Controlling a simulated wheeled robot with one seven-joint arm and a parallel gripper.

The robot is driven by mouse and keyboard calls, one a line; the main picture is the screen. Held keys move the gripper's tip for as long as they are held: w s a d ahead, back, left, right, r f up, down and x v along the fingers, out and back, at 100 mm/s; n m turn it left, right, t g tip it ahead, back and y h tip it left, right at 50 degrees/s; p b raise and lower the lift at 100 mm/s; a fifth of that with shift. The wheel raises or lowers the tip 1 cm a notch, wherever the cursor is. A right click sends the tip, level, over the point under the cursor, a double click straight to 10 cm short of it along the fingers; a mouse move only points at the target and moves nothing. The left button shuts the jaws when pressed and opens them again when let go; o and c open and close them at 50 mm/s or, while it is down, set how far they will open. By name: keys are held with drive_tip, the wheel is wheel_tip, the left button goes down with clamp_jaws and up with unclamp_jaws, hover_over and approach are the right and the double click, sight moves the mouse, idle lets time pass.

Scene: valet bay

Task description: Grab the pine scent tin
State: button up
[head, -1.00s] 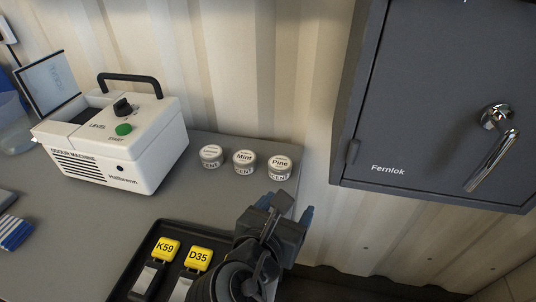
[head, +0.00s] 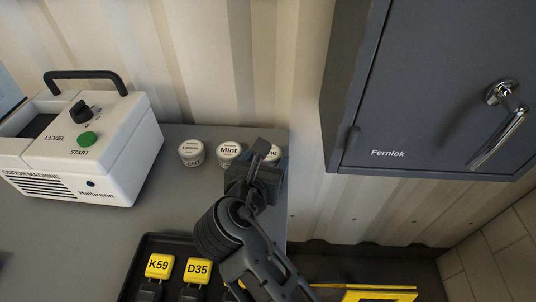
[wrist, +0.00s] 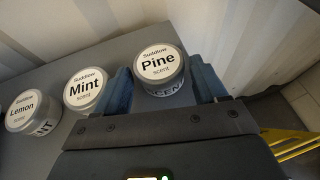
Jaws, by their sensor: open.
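The pine scent tin (wrist: 160,66) is a small round tin with a white lid reading "Pine". In the wrist view it stands between the two blue fingers of my open gripper (wrist: 165,90), near their tips. In the head view my gripper (head: 263,158) hides most of the pine tin (head: 273,152). The mint tin (wrist: 84,91) stands just left of my left finger, and also shows in the head view (head: 229,152). The lemon tin (wrist: 30,118) is farther left in the row; it also shows in the head view (head: 191,152).
The white odour machine (head: 85,145) stands at left on the grey counter (head: 165,195). A black tray (head: 130,280) holds yellow key tags. The grey Fernlok cabinet (head: 430,100) hangs at right. A corrugated wall (head: 220,60) rises behind the tins.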

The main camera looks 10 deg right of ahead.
drive_tip(key=shift+w+d+f, duration=0.1)
drive_tip(key=shift+w+f, duration=0.05)
drive_tip(key=shift+w, duration=0.15)
drive_tip(key=shift+c, duration=0.2)
drive_tip(key=c, duration=0.8)
